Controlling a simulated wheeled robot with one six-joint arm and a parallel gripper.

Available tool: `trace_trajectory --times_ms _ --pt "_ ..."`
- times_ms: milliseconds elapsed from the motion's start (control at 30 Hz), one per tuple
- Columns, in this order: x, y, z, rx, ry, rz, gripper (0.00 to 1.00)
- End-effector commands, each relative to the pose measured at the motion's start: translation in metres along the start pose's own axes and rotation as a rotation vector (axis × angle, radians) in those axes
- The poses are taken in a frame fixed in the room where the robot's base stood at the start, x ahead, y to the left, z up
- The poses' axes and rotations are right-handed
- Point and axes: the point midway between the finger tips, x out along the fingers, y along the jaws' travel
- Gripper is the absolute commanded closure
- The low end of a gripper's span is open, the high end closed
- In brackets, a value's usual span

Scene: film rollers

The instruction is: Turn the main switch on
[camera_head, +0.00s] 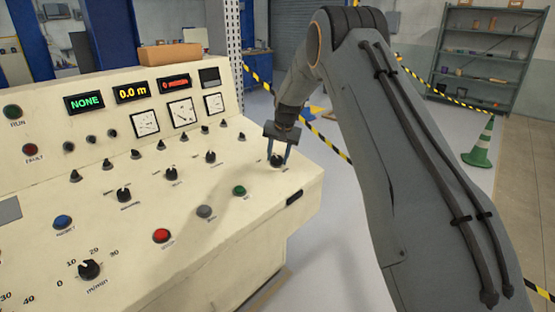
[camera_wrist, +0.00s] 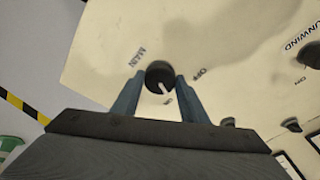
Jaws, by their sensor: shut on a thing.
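The main switch (camera_wrist: 158,72) is a round black knob with a white pointer line, in the wrist view beside the printed word MAIN. OFF is printed to its right, and a partly hidden label, seemingly ON, lies just below it. The white line points down and slightly right, toward that lower label. My gripper (camera_wrist: 160,78) has one finger on each side of the knob and is shut on it. In the head view the switch (camera_head: 277,161) sits near the right end of the cream console, with my gripper (camera_head: 279,157) reaching down over it.
The cream console (camera_head: 195,240) carries several other black knobs, a green button (camera_head: 239,191), a red button (camera_head: 161,236) and a display reading NONE (camera_head: 85,102). In the wrist view the UNWIND knob (camera_wrist: 309,55) lies to the right. A green cone (camera_head: 480,150) stands on the floor.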

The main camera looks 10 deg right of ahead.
Motion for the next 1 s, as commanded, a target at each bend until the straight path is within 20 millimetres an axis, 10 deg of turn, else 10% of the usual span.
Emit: trace_trajectory --times_ms 1000 --pt "0.0003 -0.0002 0.0012 0.256 -0.005 0.043 0.83"
